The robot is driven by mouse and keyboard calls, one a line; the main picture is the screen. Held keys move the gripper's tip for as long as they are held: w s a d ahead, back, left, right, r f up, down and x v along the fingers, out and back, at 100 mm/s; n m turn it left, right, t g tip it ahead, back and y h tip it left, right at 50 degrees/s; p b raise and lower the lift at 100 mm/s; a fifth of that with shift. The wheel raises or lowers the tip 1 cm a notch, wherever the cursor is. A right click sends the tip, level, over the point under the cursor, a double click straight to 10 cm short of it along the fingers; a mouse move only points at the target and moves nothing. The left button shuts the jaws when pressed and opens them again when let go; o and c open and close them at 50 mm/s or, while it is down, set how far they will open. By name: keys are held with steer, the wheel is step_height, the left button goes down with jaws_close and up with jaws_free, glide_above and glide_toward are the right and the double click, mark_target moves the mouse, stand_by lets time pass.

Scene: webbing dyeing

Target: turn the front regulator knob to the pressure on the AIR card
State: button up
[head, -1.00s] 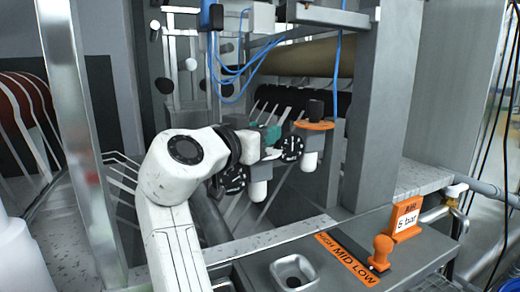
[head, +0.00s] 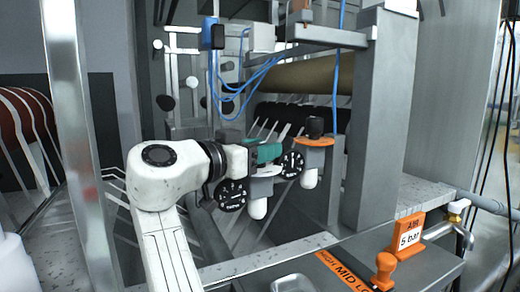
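The AIR card (head: 410,232) is an orange-framed sign at the right that reads "5 bar". Two regulators with white bowls and black dial gauges stand at the middle. The nearer regulator (head: 258,208) has its gauge (head: 232,195) at its left; the needle is too small to read. My gripper (head: 266,153), with teal fingers, is at the top of this regulator and hides its knob. I cannot tell whether the fingers are closed on it. The farther regulator (head: 311,178) has a black knob (head: 314,127) above an orange ring, and its gauge (head: 291,164) faces me.
An orange lever (head: 384,268) and an orange strip marked HIGH, MID, LOW (head: 345,272) are on the grey bench in front. A grey post (head: 370,130) stands right of the regulators. Blue hoses (head: 235,90) hang above my gripper.

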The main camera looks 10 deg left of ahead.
steer(key=o, duration=0.3)
steer(key=shift+o, duration=0.2)
steer(key=b+v, duration=0.1)
steer(key=v, duration=0.9)
steer(key=shift+s+a, duration=0.25)
